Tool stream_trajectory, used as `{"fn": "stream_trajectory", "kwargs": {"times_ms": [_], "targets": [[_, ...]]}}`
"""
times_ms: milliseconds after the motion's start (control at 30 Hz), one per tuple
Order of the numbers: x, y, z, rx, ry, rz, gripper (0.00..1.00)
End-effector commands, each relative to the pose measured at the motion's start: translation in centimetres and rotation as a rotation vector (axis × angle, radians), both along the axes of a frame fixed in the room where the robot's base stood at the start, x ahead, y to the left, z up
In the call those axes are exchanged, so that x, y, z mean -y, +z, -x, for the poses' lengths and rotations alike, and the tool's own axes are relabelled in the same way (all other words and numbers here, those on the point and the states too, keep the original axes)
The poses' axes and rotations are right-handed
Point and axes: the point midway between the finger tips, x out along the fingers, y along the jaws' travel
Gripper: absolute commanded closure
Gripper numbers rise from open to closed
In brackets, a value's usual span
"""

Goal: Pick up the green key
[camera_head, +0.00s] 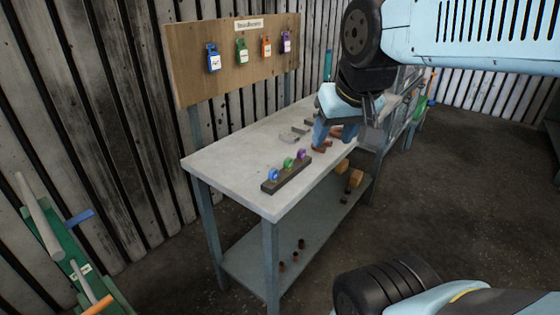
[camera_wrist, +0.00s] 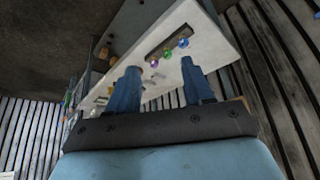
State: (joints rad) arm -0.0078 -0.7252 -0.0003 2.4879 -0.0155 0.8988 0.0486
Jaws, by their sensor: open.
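The green key (camera_head: 288,162) stands in a dark holder strip (camera_head: 270,186) on the light workbench, between a blue key (camera_head: 274,175) and a purple key (camera_head: 302,155). In the wrist view the green key (camera_wrist: 168,55) is small, ahead of my gripper (camera_wrist: 162,82), between the purple key (camera_wrist: 155,63) and the blue key (camera_wrist: 184,43). My gripper (camera_head: 329,141) is open, its two blue fingers apart, with nothing seen between them. In the head view it is over the bench, to the right of the keys and apart from them.
A wooden board (camera_head: 190,75) behind the bench carries a blue padlock (camera_head: 213,60), a green one (camera_head: 242,50), an orange one (camera_head: 266,48) and a purple one (camera_head: 286,43). Grey parts (camera_head: 292,135) lie on the bench behind the holder. The bench's near left corner is clear.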

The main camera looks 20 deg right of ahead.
Motion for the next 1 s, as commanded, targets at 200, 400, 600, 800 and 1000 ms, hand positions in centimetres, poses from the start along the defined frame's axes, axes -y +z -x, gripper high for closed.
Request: {"fn": "stream_trajectory", "kwargs": {"times_ms": [200,400,600,800,1000], "targets": [[0.6,-0.5,-4.1,-0.062,-0.156,-0.023,0.49],[0.4,-1.7,-9.0,-0.106,-0.344,-0.037,0.49],[-0.4,-3.6,-14.0,-0.128,-0.525,-0.038,0.49],[-1.6,-6.4,-18.9,-0.124,-0.698,-0.035,0.49],[-2.9,-9.1,-22.6,-0.104,-0.833,-0.033,0.49]]}}
